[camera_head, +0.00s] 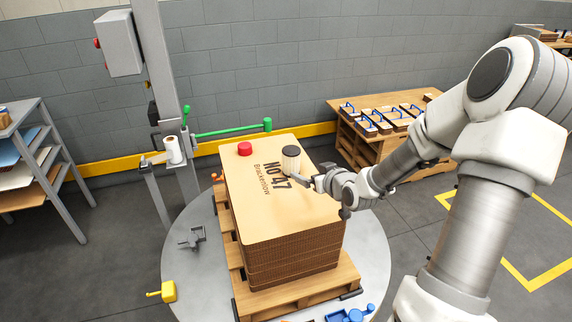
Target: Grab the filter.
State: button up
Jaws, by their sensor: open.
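A small pale ribbed cylinder with a dark top, which looks like the filter (291,163), stands upright on the stack of cardboard sheets (255,200). My gripper (304,181) is open, just to the right of and in front of the filter, low over the top sheet. The fingers are small in the view, and I cannot tell whether one touches the filter. Nothing shows between them.
A red round object (245,149) sits on the stack, left of the filter. The stack rests on a wooden pallet (300,297) on a grey round turntable (185,262). A green bar (230,131) is behind. A yellow tool (168,291) lies front left.

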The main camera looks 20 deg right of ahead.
aim_at(297, 163)
jog(key=shift+w+d+f+t, duration=0.25)
jog(key=shift+w+d+t, duration=0.1)
jog(key=shift+w, duration=0.1)
jog(key=b+x, duration=0.2)
jog(key=x, duration=0.9)
jog(key=shift+s+f, duration=0.1)
jog(key=shift+a+r+b+x, duration=0.15)
jog(key=shift+b+x, duration=0.2)
jog(key=shift+x, duration=1.1)
jog(key=shift+a+r+b+x, duration=0.1)
jog(key=shift+b+x, duration=0.2)
jog(key=shift+x, duration=1.15)
jog(key=shift+d, duration=0.1)
jog(key=c, duration=1.3)
jog(key=shift+r, duration=0.1)
